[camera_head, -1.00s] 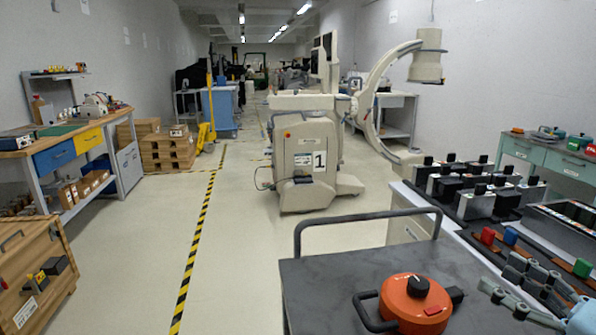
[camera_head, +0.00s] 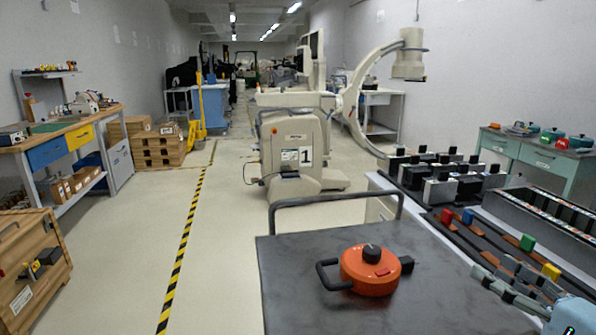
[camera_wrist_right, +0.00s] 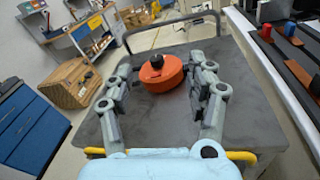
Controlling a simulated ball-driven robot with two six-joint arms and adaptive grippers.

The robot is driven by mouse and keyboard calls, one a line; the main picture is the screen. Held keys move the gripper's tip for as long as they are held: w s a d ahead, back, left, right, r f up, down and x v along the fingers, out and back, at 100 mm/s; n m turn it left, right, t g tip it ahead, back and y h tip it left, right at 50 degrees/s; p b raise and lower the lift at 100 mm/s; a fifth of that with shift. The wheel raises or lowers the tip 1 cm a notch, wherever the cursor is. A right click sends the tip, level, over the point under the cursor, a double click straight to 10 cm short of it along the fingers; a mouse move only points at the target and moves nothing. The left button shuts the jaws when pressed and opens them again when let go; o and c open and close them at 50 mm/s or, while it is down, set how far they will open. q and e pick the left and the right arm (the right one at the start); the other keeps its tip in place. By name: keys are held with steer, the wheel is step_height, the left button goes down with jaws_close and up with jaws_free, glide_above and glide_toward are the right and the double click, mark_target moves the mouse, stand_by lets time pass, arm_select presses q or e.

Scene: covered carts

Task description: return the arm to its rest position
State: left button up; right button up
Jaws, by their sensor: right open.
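My right gripper (camera_head: 505,288) is at the lower right of the head view, to the right of the orange pot, partly cut off by the frame edge. In the right wrist view the gripper (camera_wrist_right: 160,70) has its two grey fingers spread wide with nothing between them. The orange lidded pot (camera_head: 370,272) with a black knob and dark side handles stands on the dark cart top (camera_head: 300,265). In the wrist view the pot (camera_wrist_right: 162,78) shows beyond the fingers, apart from them. My left gripper is not in view.
A rail (camera_head: 335,200) edges the cart's far side. To the right, a bench holds black-and-white blocks (camera_head: 440,185) and a long tray (camera_head: 545,225). A large white machine (camera_head: 290,150) stands ahead. A wooden crate (camera_head: 30,270) is at left. The striped floor lane between is clear.

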steer(key=s+a+f+m+g+h, duration=0.2)
steer(key=s+m+g, duration=0.2)
steer(key=s+m, duration=0.55)
steer(key=s+a+f+m+g+h, duration=0.1)
steer(key=s+f+m+g+h, duration=0.3)
steer(key=m, duration=1)
steer(key=s+a+f+m+g, duration=0.15)
steer(key=s+m+g, duration=0.35)
steer(key=s+m, duration=0.5)
step_height(320, 180, down, 31)
steer(key=d+m+g+b, duration=0.2)
steer(key=b, duration=0.3)
arm_select(q)
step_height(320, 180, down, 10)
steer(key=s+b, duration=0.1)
steer(key=b, duration=0.4)
arm_select(e)
steer(key=s+d+f+g, duration=0.1)
steer(key=s+f, duration=1.7)
steer(key=f, duration=0.3)
steer(key=shift+s+d, duration=0.2)
steer(key=shift+s, duration=0.05)
